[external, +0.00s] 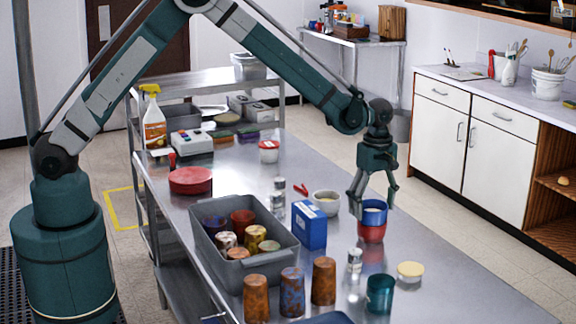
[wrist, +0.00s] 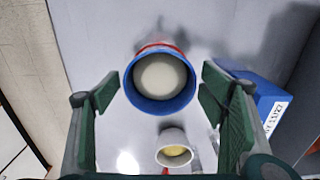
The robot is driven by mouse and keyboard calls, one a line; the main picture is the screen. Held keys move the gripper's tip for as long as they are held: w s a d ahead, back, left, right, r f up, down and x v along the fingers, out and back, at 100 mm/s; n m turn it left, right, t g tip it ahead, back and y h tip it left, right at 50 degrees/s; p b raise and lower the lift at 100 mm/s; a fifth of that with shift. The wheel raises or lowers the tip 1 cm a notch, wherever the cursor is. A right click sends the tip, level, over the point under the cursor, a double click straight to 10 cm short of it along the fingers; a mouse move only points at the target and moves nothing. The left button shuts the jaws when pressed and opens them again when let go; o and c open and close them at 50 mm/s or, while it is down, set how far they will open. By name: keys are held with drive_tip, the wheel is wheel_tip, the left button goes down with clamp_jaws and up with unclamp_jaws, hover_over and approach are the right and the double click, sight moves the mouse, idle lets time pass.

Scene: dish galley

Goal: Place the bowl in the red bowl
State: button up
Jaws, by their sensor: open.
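A blue bowl (external: 374,217) with a pale inside sits upright on top of the red bowl (external: 372,236), nested in its mouth as far as I can see. In the wrist view the blue bowl (wrist: 160,104) fills the middle, and a strip of the red bowl (wrist: 158,46) shows behind its rim. My gripper (external: 372,201) is open and empty, pointing down over the blue bowl. In the wrist view its fingers (wrist: 158,88) stand apart on either side of the blue bowl, with gaps to it. The red bowl's inside is hidden.
A blue box (external: 310,227) and a white bowl with yellowish contents (external: 326,203) stand to the left. A small jar (external: 355,260), a teal cup (external: 380,295) and a pale-yellow-lidded tub (external: 410,271) stand in front. A grey bin (external: 267,265) holds several cups.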

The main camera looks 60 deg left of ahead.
wheel_tip(320, 180, up, 12)
drive_tip(key=shift+r+b, duration=0.2)
drive_tip(key=shift+b, duration=0.15)
idle(0.4)
idle(0.5)
drive_tip(key=s+a+r+m+t, duration=0.2)
drive_tip(key=s+a+r+m, duration=0.2)
drive_tip(key=s+a+r, duration=0.5)
drive_tip(key=s+a+r+m+t, duration=0.1)
drive_tip(key=s+a+r+m, duration=0.35)
drive_tip(key=s+r, duration=0.8)
drive_tip(key=s+a+f+m+t, duration=0.1)
drive_tip(key=s+a+m, duration=0.1)
drive_tip(key=s, duration=0.7)
drive_tip(key=s+a+f+m+t, duration=0.1)
drive_tip(key=s+a+f+m, duration=0.1)
drive_tip(key=s, duration=0.7)
drive_tip(key=s+a+f+m+t, duration=0.2)
drive_tip(key=s+m, duration=0.3)
drive_tip(key=s, duration=0.4)
drive_tip(key=shift+s+a+f, duration=0.15)
drive_tip(key=shift+s+a, duration=0.2)
drive_tip(key=shift+a, duration=0.45)
